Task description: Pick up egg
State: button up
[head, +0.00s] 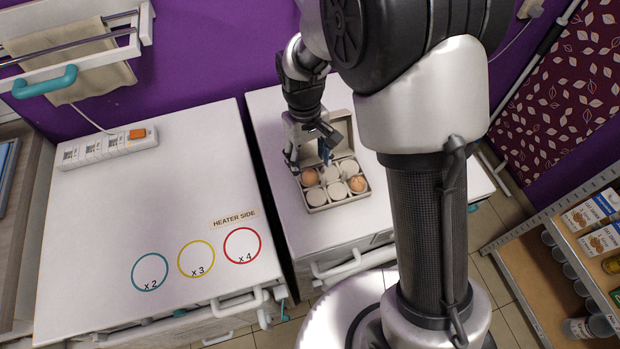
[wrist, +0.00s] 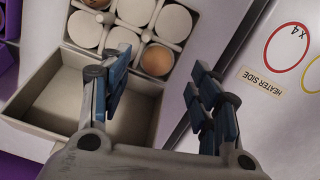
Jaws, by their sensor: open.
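A grey egg carton (head: 345,199) lies open on the right white cabinet top, and its empty lid half (wrist: 38,104) shows in the wrist view. A brown egg (head: 309,177) sits in the carton's left cup nearest the lid; it also shows in the wrist view (wrist: 157,60). A second brown egg (head: 357,184) sits in the opposite far cup, cut off at the top of the wrist view (wrist: 97,4). The other cups look pale, without brown eggs. My gripper (head: 310,153) is open and empty above the lid side, close to the first egg; its blue-padded fingers (wrist: 160,88) are spread apart.
A white cabinet top (head: 100,240) at left carries a power strip (head: 108,147), coloured circles and a "HEATER SIDE" label (head: 233,219). A gap separates the two cabinets. A shelf with boxes (head: 592,212) stands at right. Free surface lies left of the carton.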

aim_at(310, 171)
jog(key=f+b, duration=0.1)
jog(key=f, duration=0.1)
jog(key=f+b, duration=0.1)
jog(key=f, duration=0.2)
jog(key=shift+w+f, duration=0.2)
jog(key=shift+f, duration=0.05)
jog(key=shift+r, duration=0.1)
jog(key=shift+c, duration=0.3)
jog(key=c, duration=1.1)
